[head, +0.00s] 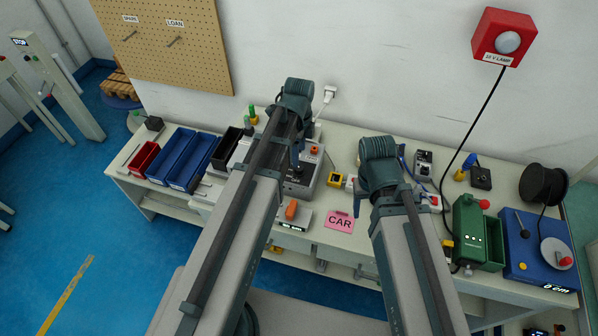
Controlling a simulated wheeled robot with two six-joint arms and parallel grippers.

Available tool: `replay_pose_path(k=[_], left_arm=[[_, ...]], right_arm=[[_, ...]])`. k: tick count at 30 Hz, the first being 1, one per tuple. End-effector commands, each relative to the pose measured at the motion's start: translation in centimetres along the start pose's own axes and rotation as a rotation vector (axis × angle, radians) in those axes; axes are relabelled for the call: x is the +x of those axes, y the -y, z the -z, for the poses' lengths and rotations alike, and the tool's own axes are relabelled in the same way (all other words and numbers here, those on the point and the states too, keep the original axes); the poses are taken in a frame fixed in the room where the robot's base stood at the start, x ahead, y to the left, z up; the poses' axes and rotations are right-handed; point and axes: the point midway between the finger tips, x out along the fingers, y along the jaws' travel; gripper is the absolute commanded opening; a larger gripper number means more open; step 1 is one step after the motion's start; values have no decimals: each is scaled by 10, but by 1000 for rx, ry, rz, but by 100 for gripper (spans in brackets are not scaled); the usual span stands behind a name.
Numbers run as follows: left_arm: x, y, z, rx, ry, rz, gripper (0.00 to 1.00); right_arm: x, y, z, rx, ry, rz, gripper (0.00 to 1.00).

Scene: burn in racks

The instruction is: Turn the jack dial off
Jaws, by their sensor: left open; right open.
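A blue box (521,244) with a display reading "0 cm" stands at the right end of the bench. On it is a round grey dial (556,253) with a red knob, which I take to be the jack dial; its setting cannot be made out. My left gripper (297,158) is in front of a grey box with an orange-red button, far left of the dial. My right gripper (361,198) is over the middle of the bench, also left of the dial. Both are open, small and partly hidden by my arms; I see nothing held in them.
A green box (468,232) with a red knob stands just left of the blue box. A black cable reel (543,184) is behind it. A pink CAR card (340,221) lies mid-bench. Blue bins (190,160) stand at left. A red lamp box (502,38) hangs on the wall.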

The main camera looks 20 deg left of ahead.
Motion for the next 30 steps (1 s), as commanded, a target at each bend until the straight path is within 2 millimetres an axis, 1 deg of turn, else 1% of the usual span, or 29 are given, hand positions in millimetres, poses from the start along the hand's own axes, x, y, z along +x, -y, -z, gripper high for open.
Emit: replay_pose_path(k=[1, 9, 12, 17, 26, 30], left_arm=[[15, 0, 0, 0, 0, 0, 71], [52, 0, 0, 0, 0, 0, 71], [63, 0, 0, 0, 0, 0, 71], [71, 0, 0, 0, 0, 0, 71], [70, 0, 0, 0, 0, 0, 71], [70, 0, 0, 0, 0, 0, 46]], right_arm=[[15, 1, 1, 0, 0, 0, 61], [52, 5, 3, 1, 0, 0, 61], [62, 6, 4, 1, 0, 0, 61], [71, 7, 4, 1, 0, 0, 61], [70, 7, 4, 1, 0, 0, 61], [70, 7, 4, 1, 0, 0, 61]])
